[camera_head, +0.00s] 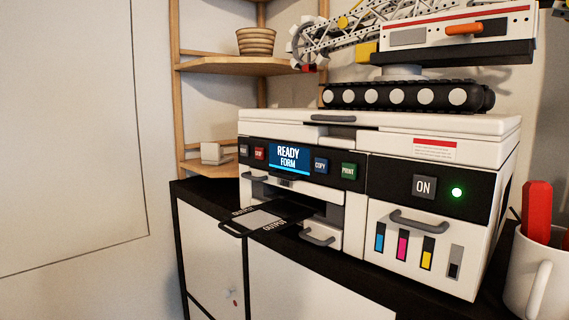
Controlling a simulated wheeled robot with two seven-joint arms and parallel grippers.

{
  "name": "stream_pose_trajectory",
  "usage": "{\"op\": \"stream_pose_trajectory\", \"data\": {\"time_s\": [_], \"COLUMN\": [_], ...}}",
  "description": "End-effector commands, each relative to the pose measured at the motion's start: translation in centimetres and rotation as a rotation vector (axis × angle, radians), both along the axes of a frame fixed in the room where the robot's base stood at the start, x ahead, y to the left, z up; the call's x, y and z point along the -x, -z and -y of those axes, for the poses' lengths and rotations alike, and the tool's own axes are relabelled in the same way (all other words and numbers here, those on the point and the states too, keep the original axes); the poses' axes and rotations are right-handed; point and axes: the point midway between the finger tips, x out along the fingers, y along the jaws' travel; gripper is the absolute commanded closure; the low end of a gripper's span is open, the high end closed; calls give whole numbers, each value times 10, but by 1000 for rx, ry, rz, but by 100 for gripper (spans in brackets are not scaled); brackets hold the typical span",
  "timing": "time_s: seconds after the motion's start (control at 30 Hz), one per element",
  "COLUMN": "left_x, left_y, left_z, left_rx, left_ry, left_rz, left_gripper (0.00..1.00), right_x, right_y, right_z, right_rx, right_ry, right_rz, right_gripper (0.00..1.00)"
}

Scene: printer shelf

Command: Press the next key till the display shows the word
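A white and black printer (385,140) stands on a black-topped cabinet. Its blue display (289,159) reads "READY" with "FORM" below it. Left of the display are a red key (259,153) that seems to read "STOP" and a grey key (243,150) at the panel's left end, its label too small to read. No key labelled "next" can be read. A grey "ON" key (424,187) sits beside a lit green lamp (456,192). Neither of my grippers shows.
An output tray (266,219) juts from the printer's front, and drawer handles (417,222) stick out. A toy crane (405,95) stands on top. A white mug (535,275) with red things is at right. Wooden shelves (225,66) stand behind.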

Motion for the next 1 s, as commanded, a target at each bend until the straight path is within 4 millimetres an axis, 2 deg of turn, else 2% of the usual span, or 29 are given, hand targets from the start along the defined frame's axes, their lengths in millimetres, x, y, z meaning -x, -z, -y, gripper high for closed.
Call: {"op": "stream_pose_trajectory", "data": {"time_s": [0.13, 0.3, 0.33, 0.57, 1.0], "left_x": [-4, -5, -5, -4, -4], "left_y": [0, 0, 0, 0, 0], "left_z": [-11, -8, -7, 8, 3], "left_rx": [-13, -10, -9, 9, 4], "left_ry": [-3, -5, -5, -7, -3], "left_rz": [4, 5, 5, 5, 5], "left_gripper": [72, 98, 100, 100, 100], "right_x": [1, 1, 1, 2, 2], "right_y": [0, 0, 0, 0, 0], "right_z": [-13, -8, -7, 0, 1], "right_rx": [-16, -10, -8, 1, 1], "right_ry": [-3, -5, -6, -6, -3], "right_rz": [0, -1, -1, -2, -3], "right_gripper": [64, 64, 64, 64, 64]}}
